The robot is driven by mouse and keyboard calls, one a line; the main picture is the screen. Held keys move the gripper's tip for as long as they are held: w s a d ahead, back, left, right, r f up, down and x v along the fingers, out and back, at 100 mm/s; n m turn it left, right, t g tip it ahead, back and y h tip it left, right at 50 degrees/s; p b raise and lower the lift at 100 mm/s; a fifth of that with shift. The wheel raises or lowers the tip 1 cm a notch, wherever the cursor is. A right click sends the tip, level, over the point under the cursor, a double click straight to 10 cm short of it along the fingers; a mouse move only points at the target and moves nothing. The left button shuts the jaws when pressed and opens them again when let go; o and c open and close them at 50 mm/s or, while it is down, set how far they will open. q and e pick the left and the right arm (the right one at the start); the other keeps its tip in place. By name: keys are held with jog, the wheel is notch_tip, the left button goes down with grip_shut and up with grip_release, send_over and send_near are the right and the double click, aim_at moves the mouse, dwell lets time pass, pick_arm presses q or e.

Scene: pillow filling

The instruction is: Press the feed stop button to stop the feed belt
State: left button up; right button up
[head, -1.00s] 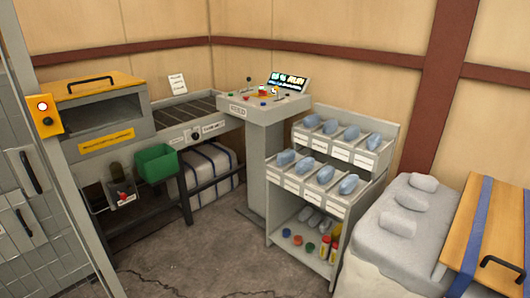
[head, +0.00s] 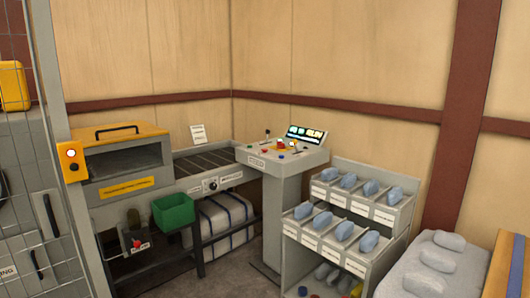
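The grey control console (head: 252,157) stands at the right end of the feed belt (head: 203,162). A red button on a yellow base (head: 281,144) sits on its top, among small coloured buttons and levers. The console's screen (head: 306,134) is lit and seems to read RUN. Another red button (head: 137,243) is on a small grey box below the belt frame. An orange box with a lit button (head: 71,153) is on the post at left. Labels are too small to tell which is the feed stop. Neither of my grippers is in view.
A rack of bins with blue-grey pieces (head: 395,219) stands right of the console. A green bin (head: 173,211) hangs at the belt's front. A mesh-fronted cabinet (head: 22,200) fills the left edge. Some bare floor (head: 235,282) shows before the console.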

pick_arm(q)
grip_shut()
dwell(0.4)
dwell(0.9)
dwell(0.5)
